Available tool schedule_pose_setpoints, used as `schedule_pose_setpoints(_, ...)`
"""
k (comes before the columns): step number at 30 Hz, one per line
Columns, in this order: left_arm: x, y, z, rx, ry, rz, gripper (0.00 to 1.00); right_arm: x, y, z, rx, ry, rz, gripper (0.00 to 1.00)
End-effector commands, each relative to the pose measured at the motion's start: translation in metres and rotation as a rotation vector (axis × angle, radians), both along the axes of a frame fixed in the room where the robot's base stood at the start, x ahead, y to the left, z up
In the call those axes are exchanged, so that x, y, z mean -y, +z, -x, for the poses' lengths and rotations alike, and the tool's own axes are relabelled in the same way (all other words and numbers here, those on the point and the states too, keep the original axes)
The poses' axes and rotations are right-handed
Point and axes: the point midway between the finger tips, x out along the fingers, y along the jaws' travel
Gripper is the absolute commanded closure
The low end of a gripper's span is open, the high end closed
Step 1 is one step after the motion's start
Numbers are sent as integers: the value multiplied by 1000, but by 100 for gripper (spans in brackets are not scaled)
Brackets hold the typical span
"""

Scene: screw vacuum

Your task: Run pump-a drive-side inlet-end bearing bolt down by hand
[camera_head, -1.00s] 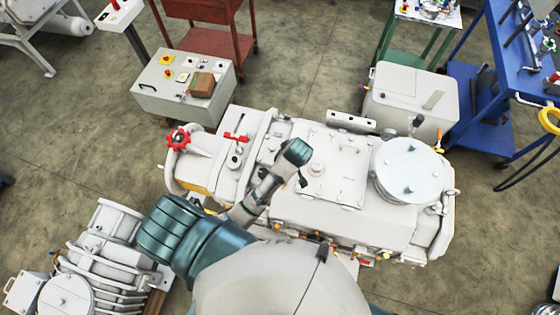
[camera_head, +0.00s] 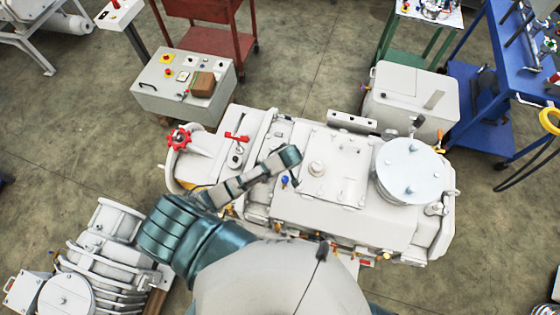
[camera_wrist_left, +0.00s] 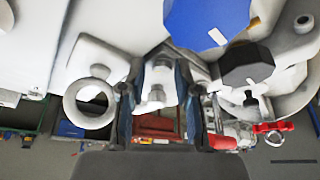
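The pale grey pump machine (camera_head: 400,230) lies across the middle of the head view. My left arm reaches over it from the lower left. Its gripper is hard to make out there, under the dark wrist end (camera_head: 289,156). In the left wrist view my left gripper (camera_wrist_left: 156,95) has its two dark fingers apart. A pale stepped, bolt-like part (camera_wrist_left: 157,82) shows between them, with no clear contact. I cannot tell whether it is the drive-side inlet-end bearing bolt. A big blue round part (camera_wrist_left: 210,18) and a dark faceted knob (camera_wrist_left: 246,64) are close on the right.
A pale ring lug (camera_wrist_left: 88,102) is left of the fingers. A red handwheel (camera_head: 179,139) and a round flanged cover (camera_head: 410,168) rise from the machine. A control box (camera_head: 150,92), red cart (camera_head: 215,40) and blue cart (camera_head: 480,110) stand around it.

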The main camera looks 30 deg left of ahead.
Motion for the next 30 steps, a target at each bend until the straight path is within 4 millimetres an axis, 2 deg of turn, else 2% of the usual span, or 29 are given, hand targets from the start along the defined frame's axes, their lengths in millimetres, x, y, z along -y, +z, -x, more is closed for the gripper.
schedule_pose_setpoints(4,0,0,0,0,0,0,68,2,0,0,0,0,2,60)
schedule_pose_setpoints(8,0,0,0,0,0,0,100,2,0,-1,1,1,2,60)
schedule_pose_setpoints(20,0,0,1,0,-39,0,100,0,0,-2,3,0,-1,60)
schedule_pose_setpoints(30,-2,0,3,-1,-260,0,100,-4,0,-2,4,-1,-5,60)
